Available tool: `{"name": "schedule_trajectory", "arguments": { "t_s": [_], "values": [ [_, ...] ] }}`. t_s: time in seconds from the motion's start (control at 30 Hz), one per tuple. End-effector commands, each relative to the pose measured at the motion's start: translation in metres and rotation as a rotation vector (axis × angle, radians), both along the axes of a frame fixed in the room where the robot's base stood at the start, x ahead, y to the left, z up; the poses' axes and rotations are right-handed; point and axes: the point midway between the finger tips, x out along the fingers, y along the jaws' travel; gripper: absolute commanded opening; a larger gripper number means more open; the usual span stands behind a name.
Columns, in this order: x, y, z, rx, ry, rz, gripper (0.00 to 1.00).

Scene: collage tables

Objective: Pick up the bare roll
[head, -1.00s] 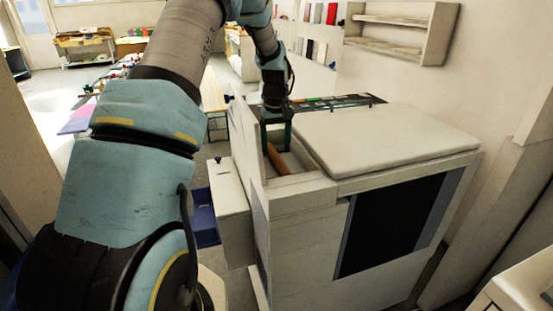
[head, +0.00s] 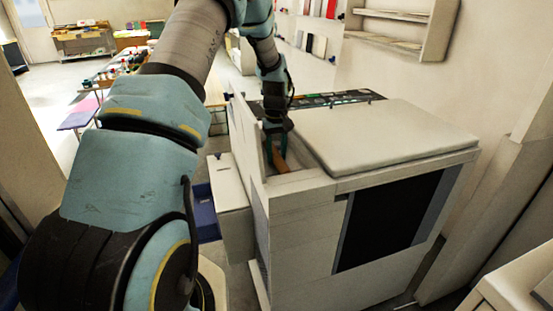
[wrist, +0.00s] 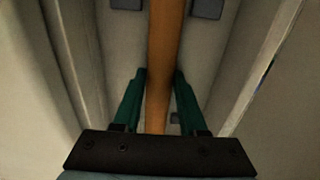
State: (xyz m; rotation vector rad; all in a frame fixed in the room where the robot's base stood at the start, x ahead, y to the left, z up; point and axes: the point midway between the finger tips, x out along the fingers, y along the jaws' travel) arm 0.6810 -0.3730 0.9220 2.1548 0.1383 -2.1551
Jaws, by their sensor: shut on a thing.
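The bare roll (head: 278,160) is a brown-orange cylinder lying in a narrow slot at the left side of the white cabinet. In the wrist view the roll (wrist: 165,50) runs lengthwise up the middle of the picture. My gripper (head: 276,148) reaches down into the slot. In the wrist view its two green fingers (wrist: 160,82) are on either side of the roll, shut on it. The lower part of the roll is hidden behind the slot's front wall in the head view.
The white cabinet (head: 300,230) has a thin upright panel (head: 246,130) left of the slot and a padded lid (head: 385,135) to the right. Slot walls stand close on both sides. A blue bin (head: 206,215) is at lower left. A wall shelf (head: 400,22) hangs behind.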

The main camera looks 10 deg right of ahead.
Motion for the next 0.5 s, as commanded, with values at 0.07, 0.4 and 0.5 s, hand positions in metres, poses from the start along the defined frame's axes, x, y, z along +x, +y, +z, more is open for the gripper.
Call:
{"name": "schedule_trajectory", "arguments": {
  "t_s": [0.07,0.4,0.5],
  "values": [
    [0.0,0.0,0.0002,0.0,0.0,0.0,0.16],
    [0.0001,-0.0001,0.0003,0.0,0.0,0.0,0.0],
    [0.0001,-0.0001,0.0004,0.0,0.0,0.0,0.0]
  ]
}}
